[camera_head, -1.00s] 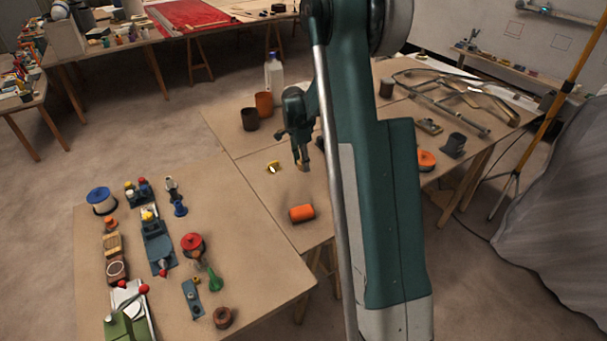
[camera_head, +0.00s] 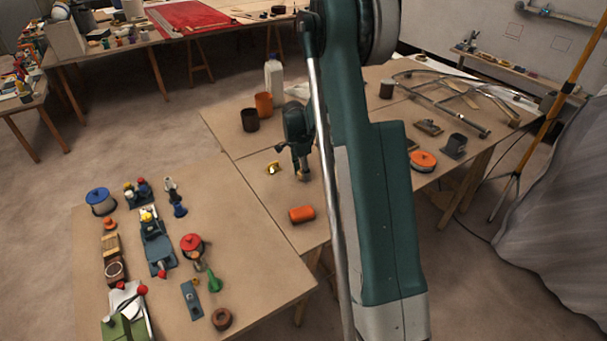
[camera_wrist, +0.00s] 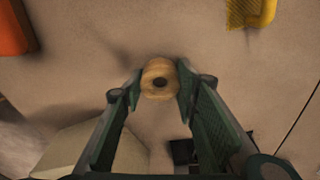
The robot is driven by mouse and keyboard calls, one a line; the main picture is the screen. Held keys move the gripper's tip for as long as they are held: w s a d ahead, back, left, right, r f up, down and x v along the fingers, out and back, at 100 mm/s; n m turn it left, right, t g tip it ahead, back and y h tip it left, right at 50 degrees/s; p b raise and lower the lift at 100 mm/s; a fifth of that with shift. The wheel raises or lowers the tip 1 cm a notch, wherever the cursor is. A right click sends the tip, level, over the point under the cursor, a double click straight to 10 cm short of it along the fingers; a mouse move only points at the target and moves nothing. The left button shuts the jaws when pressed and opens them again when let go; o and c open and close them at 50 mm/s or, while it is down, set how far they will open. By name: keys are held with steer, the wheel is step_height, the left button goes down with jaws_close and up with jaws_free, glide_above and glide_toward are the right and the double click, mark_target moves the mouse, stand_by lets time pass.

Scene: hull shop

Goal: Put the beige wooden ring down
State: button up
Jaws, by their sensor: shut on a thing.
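An orange cylinder (camera_head: 302,214) lies in front of my gripper, and a yellow piece (camera_head: 272,168) lies to its left. Dark (camera_head: 250,120) and orange-brown (camera_head: 264,104) cups stand behind. Bare table (camera_head: 250,180) lies between these things.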

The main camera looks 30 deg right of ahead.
mark_target(300, 173)
steer(key=shift+f, duration=0.15)
steer(key=o, duration=0.9)
steer(key=r, duration=0.4)
steer(key=a+r+p, duration=0.1)
steer(key=r, duration=0.7)
steer(key=shift+w+a+r+p, duration=0.15)
steer(key=shift+w+a+p, duration=0.05)
steer(key=shift+p, duration=0.1)
steer(key=shift+a+r, duration=0.1)
